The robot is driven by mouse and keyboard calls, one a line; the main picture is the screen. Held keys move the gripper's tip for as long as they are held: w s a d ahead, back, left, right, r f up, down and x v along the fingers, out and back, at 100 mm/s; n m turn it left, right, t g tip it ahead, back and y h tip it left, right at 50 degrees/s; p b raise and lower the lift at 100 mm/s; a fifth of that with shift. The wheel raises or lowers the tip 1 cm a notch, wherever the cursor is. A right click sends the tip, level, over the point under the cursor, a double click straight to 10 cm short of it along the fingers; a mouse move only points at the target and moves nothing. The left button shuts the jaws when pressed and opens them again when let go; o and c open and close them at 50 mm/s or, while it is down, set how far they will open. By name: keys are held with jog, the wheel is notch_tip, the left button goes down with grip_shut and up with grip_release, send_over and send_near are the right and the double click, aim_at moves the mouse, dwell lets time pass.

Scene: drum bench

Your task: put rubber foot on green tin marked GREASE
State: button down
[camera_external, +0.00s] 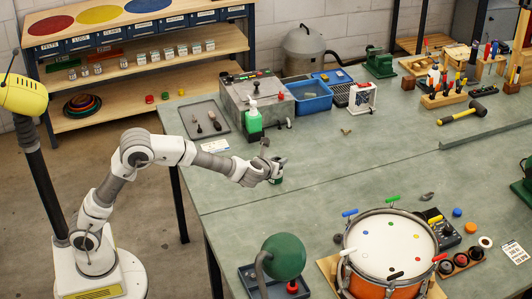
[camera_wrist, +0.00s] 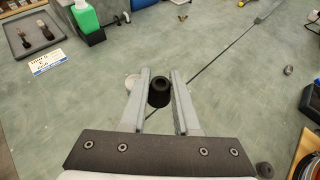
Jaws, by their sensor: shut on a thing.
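My gripper (camera_external: 277,167) is over the near-left part of the green bench. In the wrist view its two fingers (camera_wrist: 160,88) are closed on a black rubber foot (camera_wrist: 160,93), a short round piece with a hole in its top. A small green tin (camera_external: 277,181) stands on the bench just under my gripper, mostly hidden by it. Its lettering cannot be read. In the wrist view a pale round top (camera_wrist: 132,80), probably the tin's, shows beside the left finger, partly covered. Whether the foot touches it cannot be told.
A green pump bottle (camera_external: 253,122), a grey machine (camera_external: 262,92) and a tray with brushes (camera_external: 190,126) stand behind my gripper. A white label card (camera_external: 215,146) lies nearby. A drum (camera_external: 390,245) and a green dome (camera_external: 285,256) stand at the front. The bench's middle is mostly clear.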

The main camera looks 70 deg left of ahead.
jog(key=w+a+f+b, duration=0.1)
jog(key=a+f, duration=0.1)
jog(key=a, duration=0.1)
jog(key=w+a+f+b, duration=0.1)
jog(key=a+f, duration=0.1)
jog(key=a, duration=0.2)
jog(key=w+a+f+b, duration=0.1)
jog(key=a+f, duration=0.2)
jog(key=shift+w+a, duration=0.15)
jog(key=shift+w, duration=0.1)
jog(key=shift+a+f+b, duration=0.1)
jog(key=shift+f+b, duration=0.7)
jog(key=shift+f, duration=1.15)
jog(key=shift+f, duration=0.25)
jog(key=c, duration=0.6)
grip_release()
jog(key=shift+r, duration=0.1)
jog(key=shift+c, duration=0.2)
jog(key=shift+r, duration=0.1)
